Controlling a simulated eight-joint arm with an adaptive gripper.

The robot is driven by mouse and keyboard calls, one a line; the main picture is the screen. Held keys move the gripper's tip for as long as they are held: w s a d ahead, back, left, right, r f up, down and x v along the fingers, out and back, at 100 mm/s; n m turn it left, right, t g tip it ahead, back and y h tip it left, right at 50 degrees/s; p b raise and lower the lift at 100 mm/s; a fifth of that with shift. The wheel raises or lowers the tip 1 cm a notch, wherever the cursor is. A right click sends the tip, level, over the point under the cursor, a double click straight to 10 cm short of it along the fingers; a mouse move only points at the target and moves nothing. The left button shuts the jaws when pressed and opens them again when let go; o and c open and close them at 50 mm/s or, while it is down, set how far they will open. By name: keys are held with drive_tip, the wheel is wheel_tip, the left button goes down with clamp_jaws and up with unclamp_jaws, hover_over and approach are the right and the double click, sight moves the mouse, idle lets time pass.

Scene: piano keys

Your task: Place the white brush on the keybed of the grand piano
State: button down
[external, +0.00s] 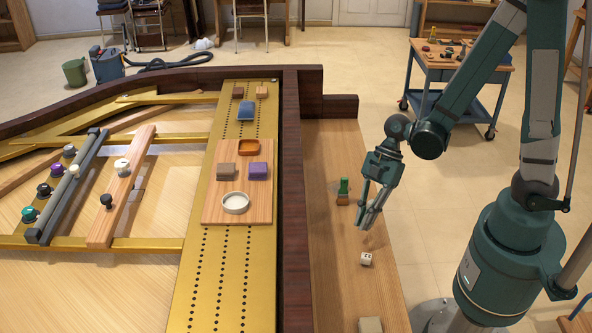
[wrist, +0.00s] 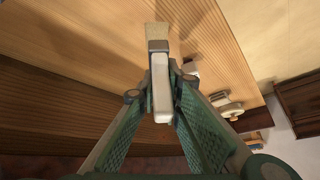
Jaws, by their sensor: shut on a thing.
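The white brush (wrist: 161,90) has a white handle, a grey band and pale bristles. In the wrist view it lies between the two fingers of my gripper (wrist: 160,82), which are shut on its handle, and its bristles point to the top of the picture. In the external view my gripper (external: 368,208) is over the keybed (external: 340,265), the long pale wooden board right of the dark rail. I cannot make out the brush clearly there. I cannot tell whether it touches the board.
On the keybed, a white dotted cube (external: 366,259) sits near my gripper, a green-topped brush (external: 343,188) stands behind it, and a beige block (external: 370,325) lies at the front. The dark rail (external: 293,200) borders the board's left. Bare board lies between these things.

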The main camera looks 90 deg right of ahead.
drive_tip(key=shift+f+b, duration=0.65)
drive_tip(key=shift+f, duration=1.25)
drive_tip(key=shift+f, duration=0.1)
drive_tip(key=c, duration=2.5)
unclamp_jaws()
drive_tip(key=shift+r, duration=0.2)
drive_tip(key=p+v, duration=0.3)
drive_tip(key=v, duration=0.9)
drive_tip(key=shift+p, duration=0.35)
